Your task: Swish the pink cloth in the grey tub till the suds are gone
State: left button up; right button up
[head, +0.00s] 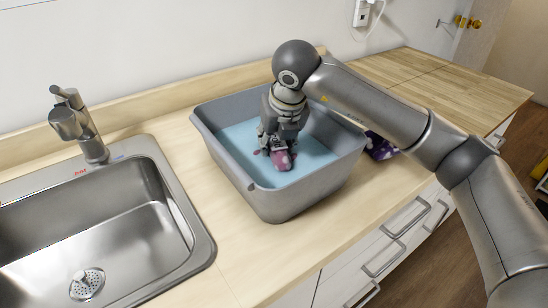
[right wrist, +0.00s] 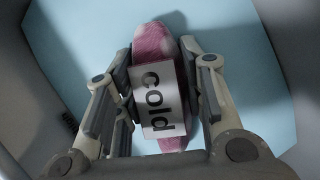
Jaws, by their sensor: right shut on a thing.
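The grey tub (head: 270,206) stands on the wooden counter, holding pale blue water (head: 237,141). My right gripper (head: 279,150) reaches down inside the tub and is shut on the pink cloth (head: 284,160), at the water. In the right wrist view, the pink cloth (right wrist: 151,44) sits between the two fingers, with whitish patches on it. A white label reading "cold" (right wrist: 160,100) covers its middle. I cannot tell whether the whitish patches are suds or pattern. My left gripper is in neither view.
A steel sink (head: 110,235) with a faucet (head: 78,122) lies left of the tub. A purple patterned cloth (head: 380,146) lies right of the tub, partly hidden by my arm. The wall is close behind. Counter at the back right (head: 440,80) is clear.

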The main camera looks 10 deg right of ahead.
jog(key=shift+s+d, duration=0.1)
jog(key=shift+s, duration=0.15)
jog(key=shift+w+a, duration=0.35)
jog(key=shift+w, duration=0.4)
jog(key=shift+w+a, duration=0.3)
jog(key=shift+w, duration=0.4)
jog(key=shift+r, duration=0.55)
jog(key=shift+r+p, duration=0.6)
jog(key=shift+r, duration=0.45)
notch_tip(320, 180, up, 2)
jog(key=shift+p, duration=0.75)
jog(key=shift+r+p, duration=0.75)
jog(key=shift+r, duration=0.6)
pick_arm(q)
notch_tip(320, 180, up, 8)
jog(key=p, duration=0.4)
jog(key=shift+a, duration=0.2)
pick_arm(e)
notch_tip(320, 180, up, 7)
